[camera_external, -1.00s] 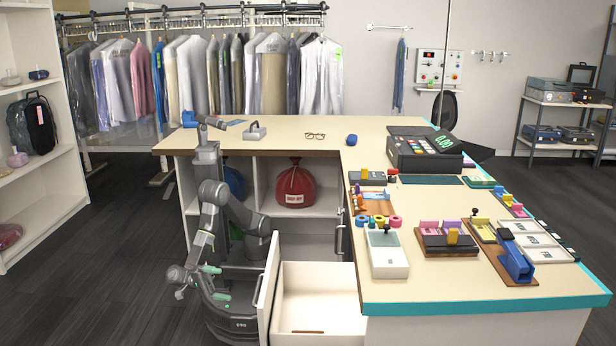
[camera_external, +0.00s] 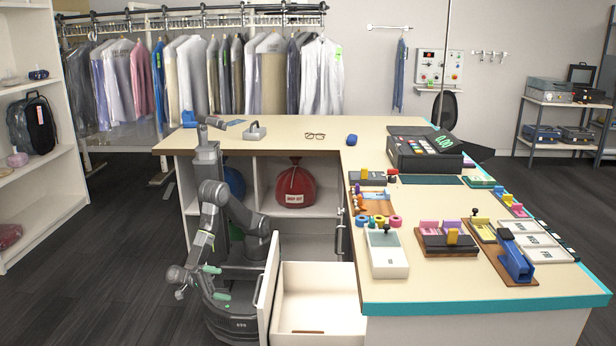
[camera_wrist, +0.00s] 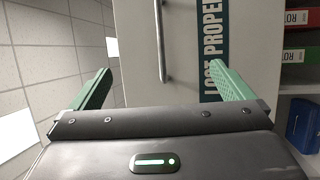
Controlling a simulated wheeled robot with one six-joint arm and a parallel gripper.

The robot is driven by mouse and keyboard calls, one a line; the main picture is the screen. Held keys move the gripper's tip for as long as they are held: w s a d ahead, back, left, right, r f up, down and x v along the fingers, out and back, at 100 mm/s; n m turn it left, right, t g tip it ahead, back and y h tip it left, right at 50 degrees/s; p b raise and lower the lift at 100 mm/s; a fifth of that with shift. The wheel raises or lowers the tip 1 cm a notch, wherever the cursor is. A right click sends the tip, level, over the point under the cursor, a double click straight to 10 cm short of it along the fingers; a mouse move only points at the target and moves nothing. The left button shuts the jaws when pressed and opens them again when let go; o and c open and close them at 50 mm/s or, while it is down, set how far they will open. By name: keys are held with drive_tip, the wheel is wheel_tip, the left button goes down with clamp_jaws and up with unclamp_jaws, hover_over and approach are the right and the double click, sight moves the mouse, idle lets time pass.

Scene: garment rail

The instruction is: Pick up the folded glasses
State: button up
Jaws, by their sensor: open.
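The glasses (camera_external: 315,136), dark-framed, lie on the pale counter top (camera_external: 290,130) near its back, in the external view. They are too small there to tell whether the arms are folded. The wrist view does not show them. My gripper (camera_external: 214,283) is low on the near side of the counter, well below and left of the glasses. Its two green fingers are apart with nothing between them. In the wrist view my gripper (camera_wrist: 160,75) faces a pale door (camera_wrist: 185,40) with a bar handle and a "LOST PROPER…" label.
An open drawer (camera_external: 320,285) juts out right of my arm. A red sack (camera_external: 296,187) sits on a shelf under the counter. A blue case (camera_external: 351,140) lies right of the glasses, and a grey handled block (camera_external: 255,133) stands left. The counter around the glasses is clear.

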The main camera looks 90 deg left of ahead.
drive_tip(key=c, duration=0.8)
drive_tip(key=shift+r, duration=0.1)
